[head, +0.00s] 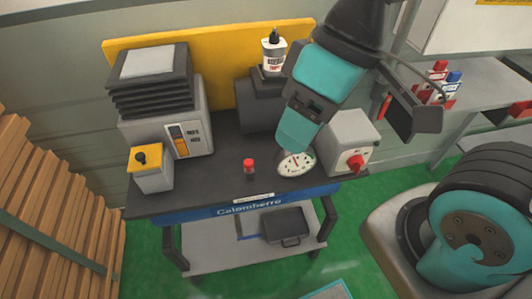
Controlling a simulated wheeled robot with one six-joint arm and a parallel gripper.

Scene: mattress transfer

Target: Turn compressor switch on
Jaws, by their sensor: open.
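A pale grey box with a red rotary knob (355,162) on its front stands at the right end of the dark cart top (215,183). A small yellow-topped box with a black knob (141,158) stands at the left front corner. Which of these is the compressor switch is not clearly marked. My arm reaches down from the top, and my gripper (297,138) is over the cart, left of the red knob and apart from it. It holds nothing that I can see. Its fingers are hard to make out.
A round gauge (296,163) is below my gripper. A red-capped item (249,169) stands to its left. A bottle (273,52) stands on a dark unit. A grey machine (180,125) is at left.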

